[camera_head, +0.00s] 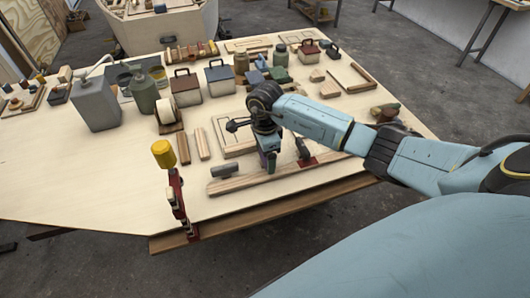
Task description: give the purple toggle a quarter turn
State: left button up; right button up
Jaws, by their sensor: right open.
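My right arm comes in from the right, and its dark gripper (268,150) points down over the front middle of the plywood table. The gripper is open. A small purple piece, which looks like the purple toggle (268,163), shows just under the fingertips, above a long wooden strip (238,184). The gripper hides much of it, so I cannot tell whether the fingers touch it or how it is turned. My left gripper is out of view.
A red clamp with a yellow handle (163,154) stands at the front edge. A grey block (225,170) and a dark upright piece (302,147) flank the gripper. The table's left front is clear.

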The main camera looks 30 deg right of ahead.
jog(key=c, duration=0.7)
